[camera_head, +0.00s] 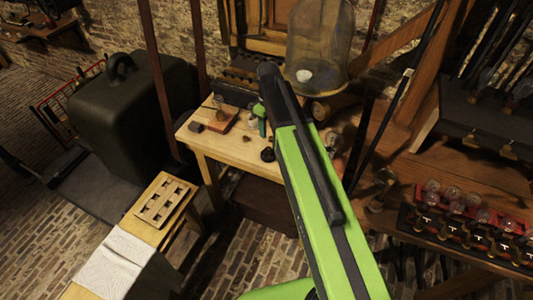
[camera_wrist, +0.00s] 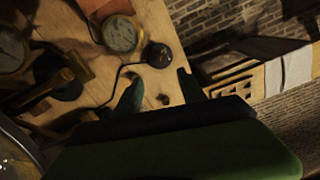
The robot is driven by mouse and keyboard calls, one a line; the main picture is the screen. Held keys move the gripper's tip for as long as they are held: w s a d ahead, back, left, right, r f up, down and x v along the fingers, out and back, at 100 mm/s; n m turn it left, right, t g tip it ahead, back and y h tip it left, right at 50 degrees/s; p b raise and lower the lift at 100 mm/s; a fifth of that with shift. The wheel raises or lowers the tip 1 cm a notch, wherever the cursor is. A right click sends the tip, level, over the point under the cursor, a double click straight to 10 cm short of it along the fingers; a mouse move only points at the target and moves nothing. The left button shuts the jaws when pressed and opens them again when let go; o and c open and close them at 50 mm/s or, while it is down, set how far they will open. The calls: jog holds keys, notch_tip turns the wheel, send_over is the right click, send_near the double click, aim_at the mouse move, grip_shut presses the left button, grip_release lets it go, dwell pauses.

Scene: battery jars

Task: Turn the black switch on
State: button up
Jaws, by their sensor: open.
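In the head view my gripper (camera_head: 262,126) shows only in part above the table.
A round dial (camera_wrist: 120,33) stands near the switch in the wrist view. A glass dome (camera_head: 318,45) stands behind my arm. A shelf of glass jars (camera_head: 470,205) is at the right. A big dark case (camera_head: 125,115) and a low bench with a holed block (camera_head: 165,200) are at the left.

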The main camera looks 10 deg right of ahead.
aim_at(267, 148)
notch_tip(267, 148, down, 11)
jog(key=b, duration=0.9)
jog(key=shift+f+b, duration=0.2)
jog(key=shift+b, duration=0.2)
jog(key=shift+r, duration=0.1)
jog(key=shift+w, duration=0.1)
grip_shut()
jog(key=shift+a, duration=0.1)
